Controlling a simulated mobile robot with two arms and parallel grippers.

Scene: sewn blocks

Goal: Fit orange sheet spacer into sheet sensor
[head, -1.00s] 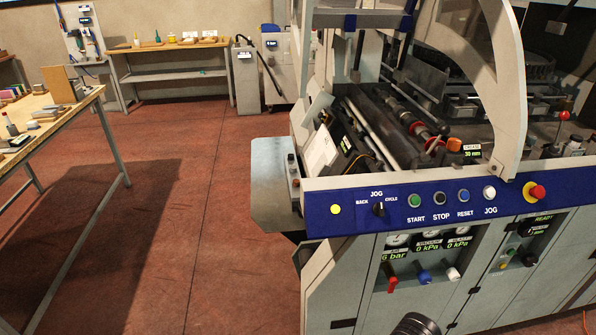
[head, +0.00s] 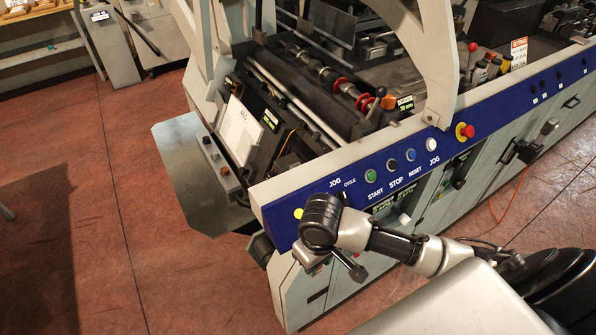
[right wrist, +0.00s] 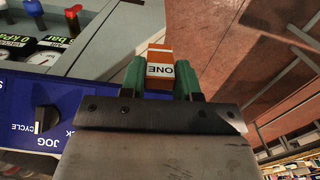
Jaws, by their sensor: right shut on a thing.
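In the right wrist view my right gripper (right wrist: 160,68) is shut on an orange block (right wrist: 158,52) with a white label reading ONE, apparently the orange sheet spacer. The block sits between two green fingers, in front of the machine's side, with red floor beyond. In the head view my right arm reaches in from the right, its dark wrist over the machine's front left corner; the fingers and block are not clear there. On the machine bed a small orange piece (head: 388,103) sits beside a small display (head: 405,103). I cannot tell which part is the sheet sensor. My left gripper is out of view.
A blue control panel (head: 395,155) with buttons runs along the machine's front edge. A pale curved guard (head: 440,75) rises over the bed. A grey metal plate (head: 190,160) juts out at the left end. Red floor (head: 80,220) is open on the left.

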